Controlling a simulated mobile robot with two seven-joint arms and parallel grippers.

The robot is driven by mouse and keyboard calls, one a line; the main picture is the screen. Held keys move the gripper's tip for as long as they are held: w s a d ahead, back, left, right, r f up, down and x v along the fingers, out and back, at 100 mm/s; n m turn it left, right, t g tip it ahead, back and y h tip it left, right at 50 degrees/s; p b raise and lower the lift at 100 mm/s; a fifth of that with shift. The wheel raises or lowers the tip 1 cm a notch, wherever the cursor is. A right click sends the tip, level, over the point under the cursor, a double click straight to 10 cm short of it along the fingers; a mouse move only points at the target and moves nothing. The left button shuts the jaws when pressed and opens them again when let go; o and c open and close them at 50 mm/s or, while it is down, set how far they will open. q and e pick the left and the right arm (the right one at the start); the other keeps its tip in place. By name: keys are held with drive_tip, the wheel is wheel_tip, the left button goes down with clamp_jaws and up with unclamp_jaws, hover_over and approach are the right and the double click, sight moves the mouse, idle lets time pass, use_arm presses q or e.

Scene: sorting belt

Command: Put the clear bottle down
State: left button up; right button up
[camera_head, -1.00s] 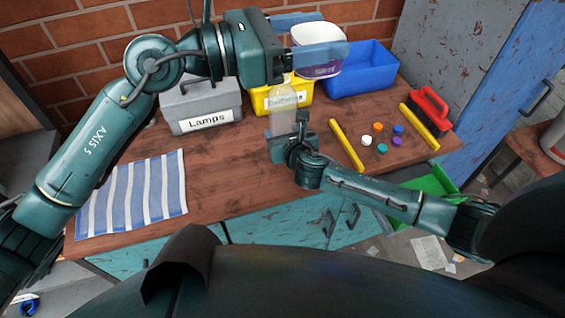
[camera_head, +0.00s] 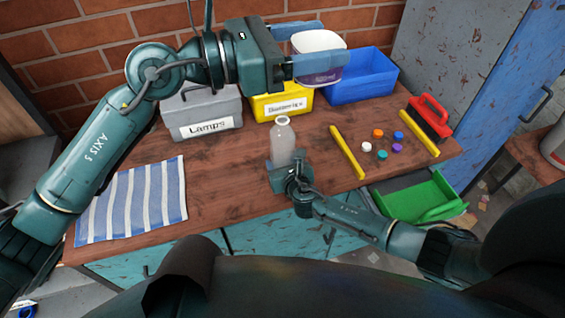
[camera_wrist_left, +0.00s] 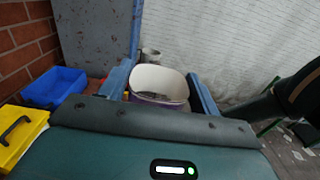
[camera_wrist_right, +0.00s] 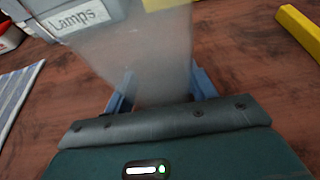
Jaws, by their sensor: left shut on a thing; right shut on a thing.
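The clear bottle (camera_head: 283,142) is upright over the wooden bench (camera_head: 235,180), in front of the yellow box. My right gripper (camera_head: 283,165) is shut on its lower part. In the right wrist view the bottle (camera_wrist_right: 140,60) stands between the blue fingers (camera_wrist_right: 160,88), close above the bench; I cannot tell whether its base touches. The tub also shows between the fingers in the left wrist view (camera_wrist_left: 158,85).
Along the back are a grey Lamps box (camera_head: 205,112), a yellow box (camera_head: 283,103) and a blue bin (camera_head: 362,78). Two yellow bars (camera_head: 347,152) flank several coloured caps (camera_head: 378,133).

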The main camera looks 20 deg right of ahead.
drive_tip(key=shift+f, duration=0.15)
drive_tip(key=o, duration=0.9)
